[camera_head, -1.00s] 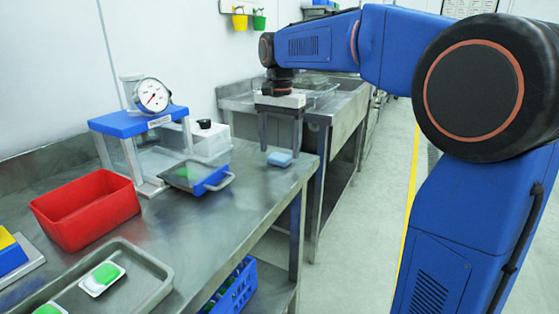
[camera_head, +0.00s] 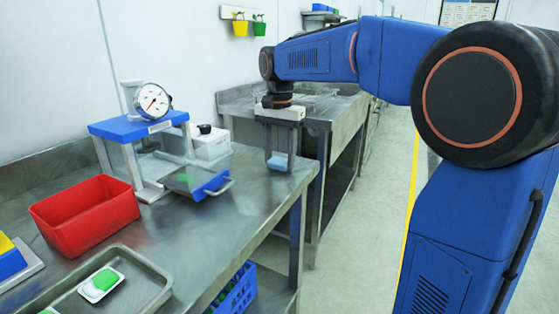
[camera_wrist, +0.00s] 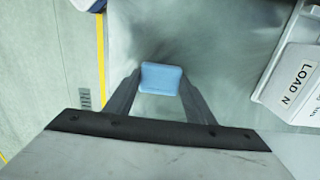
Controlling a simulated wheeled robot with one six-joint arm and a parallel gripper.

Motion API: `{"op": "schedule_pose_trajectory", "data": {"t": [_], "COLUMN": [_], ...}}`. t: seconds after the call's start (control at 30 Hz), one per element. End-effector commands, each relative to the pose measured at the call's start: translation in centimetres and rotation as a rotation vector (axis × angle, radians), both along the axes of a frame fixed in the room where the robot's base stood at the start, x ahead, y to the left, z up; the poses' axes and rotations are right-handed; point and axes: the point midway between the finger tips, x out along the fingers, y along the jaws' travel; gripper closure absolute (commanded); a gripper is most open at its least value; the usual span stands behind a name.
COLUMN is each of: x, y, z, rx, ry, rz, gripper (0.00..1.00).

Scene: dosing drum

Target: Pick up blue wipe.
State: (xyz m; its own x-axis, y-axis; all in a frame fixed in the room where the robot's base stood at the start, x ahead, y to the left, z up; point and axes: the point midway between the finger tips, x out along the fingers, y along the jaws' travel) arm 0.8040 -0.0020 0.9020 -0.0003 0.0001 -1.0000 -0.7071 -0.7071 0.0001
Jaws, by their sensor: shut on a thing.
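The blue wipe (camera_head: 278,162) is a small light-blue pad at the far right end of the steel table. My gripper (camera_head: 279,158) points down over it, with one finger on each side, and is shut on it. In the wrist view the wipe (camera_wrist: 161,78) sits between the two fingertips, with grey steel tabletop behind it. I cannot tell whether its underside still touches the table.
A white box (camera_head: 210,145) is near the gripper. A sink bench (camera_head: 340,110) lies behind.

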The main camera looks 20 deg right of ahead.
Motion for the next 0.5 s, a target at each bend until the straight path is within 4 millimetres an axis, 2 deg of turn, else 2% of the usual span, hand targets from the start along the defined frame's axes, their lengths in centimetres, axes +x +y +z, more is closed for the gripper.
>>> {"op": "schedule_pose_trajectory", "data": {"t": [0.17,0.5], "x": [0.1,0.1], "y": [0.0,0.0], "z": [2.3,8.1], "rx": [0.000,0.001], "ry": [-0.003,-0.002], "rz": [0.000,0.000], "gripper": [0.72,0.72]}}
